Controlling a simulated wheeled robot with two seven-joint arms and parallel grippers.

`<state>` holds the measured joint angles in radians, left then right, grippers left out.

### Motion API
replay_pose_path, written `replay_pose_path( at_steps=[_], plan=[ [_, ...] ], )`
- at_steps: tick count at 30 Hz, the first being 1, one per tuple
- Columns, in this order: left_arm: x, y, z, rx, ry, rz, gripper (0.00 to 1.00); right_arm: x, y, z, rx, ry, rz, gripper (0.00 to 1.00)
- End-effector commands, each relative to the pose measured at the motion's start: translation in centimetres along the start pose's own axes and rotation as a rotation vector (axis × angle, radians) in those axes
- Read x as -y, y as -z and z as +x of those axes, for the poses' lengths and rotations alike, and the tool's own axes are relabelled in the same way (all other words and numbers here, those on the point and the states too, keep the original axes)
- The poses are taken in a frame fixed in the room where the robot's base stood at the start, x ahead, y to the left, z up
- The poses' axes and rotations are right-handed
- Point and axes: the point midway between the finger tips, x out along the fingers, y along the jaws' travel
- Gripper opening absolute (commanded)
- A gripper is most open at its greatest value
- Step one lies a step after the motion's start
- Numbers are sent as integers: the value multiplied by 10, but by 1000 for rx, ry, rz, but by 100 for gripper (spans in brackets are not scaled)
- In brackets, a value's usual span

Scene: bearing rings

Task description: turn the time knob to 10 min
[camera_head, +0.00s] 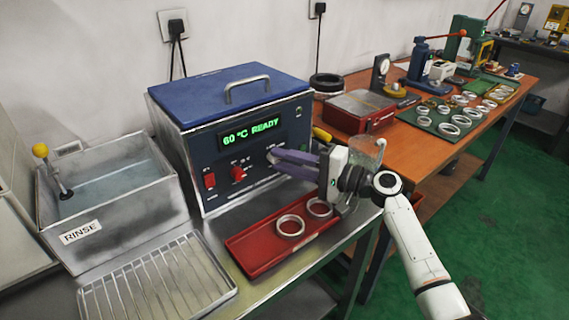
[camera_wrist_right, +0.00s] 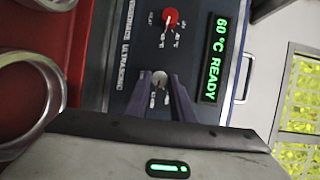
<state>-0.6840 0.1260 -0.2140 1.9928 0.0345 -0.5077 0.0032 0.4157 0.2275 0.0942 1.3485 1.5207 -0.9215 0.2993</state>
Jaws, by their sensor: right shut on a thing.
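The blue ultrasonic bath (camera_head: 230,130) stands on the steel bench, its front panel showing "60 °C READY" on a green display (camera_head: 250,134). My right gripper (camera_head: 274,157) reaches the panel from the right, with its purple fingers pointing at it. The fingers are shut on the small grey time knob (camera_wrist_right: 159,77), one on each side. A pale pointer mark shows on the knob, but the scale numbers around it are too small and partly covered to read. A red knob (camera_head: 237,173) sits left of it, also seen in the wrist view (camera_wrist_right: 170,18). My left gripper is not in view.
A red tray (camera_head: 262,262) with two metal rings (camera_head: 290,226) lies below my right gripper. A rinse basin (camera_head: 110,205) and wire rack (camera_head: 160,280) stand to the left. A red switch (camera_head: 210,181) is on the panel. A wooden table (camera_head: 400,150) with rings and tools stands right.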

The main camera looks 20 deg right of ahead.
Motion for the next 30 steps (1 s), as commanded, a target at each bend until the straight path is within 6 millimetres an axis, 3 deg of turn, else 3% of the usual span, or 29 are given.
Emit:
replay_pose_path(
  at_steps=[15,16,18,30],
  plan=[
    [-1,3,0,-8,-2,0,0,0,0,0,0,6,18,0],
    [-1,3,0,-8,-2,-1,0,0,0,0,0,6,19,26],
    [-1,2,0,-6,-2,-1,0,0,0,0,0,6,18,38],
    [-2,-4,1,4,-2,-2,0,-1,0,-6,-1,5,16,40]
  ],
)
